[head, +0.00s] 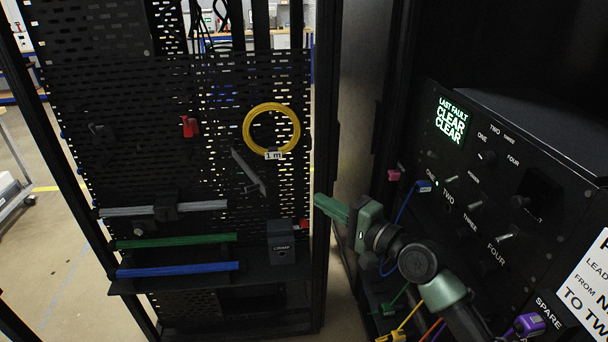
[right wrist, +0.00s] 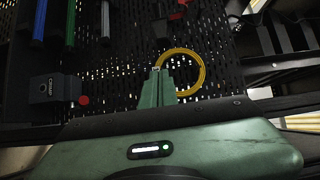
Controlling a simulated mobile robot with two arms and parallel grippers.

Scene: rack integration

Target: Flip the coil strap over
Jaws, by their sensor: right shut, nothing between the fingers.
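A yellow coil (head: 272,129) with a "1 m" tag hangs on the black perforated panel. A flat grey strap-like bar (head: 248,171) slants down to the right just below and left of the coil, apparently the coil strap. My right gripper (head: 318,203) is shut and empty, to the right of the bar at the panel's right edge. In the right wrist view the shut fingers (right wrist: 163,82) overlap the edge of the coil (right wrist: 190,88) in the picture; I cannot tell whether they touch it. The bar is not clearly made out there. My left gripper is not in view.
A crimp box (head: 283,243) with a red knob stands below the coil. Grey (head: 160,209), green (head: 175,241) and blue (head: 178,269) bars lie to its left. The control panel (head: 490,180) with knobs and cables stands right of my arm.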

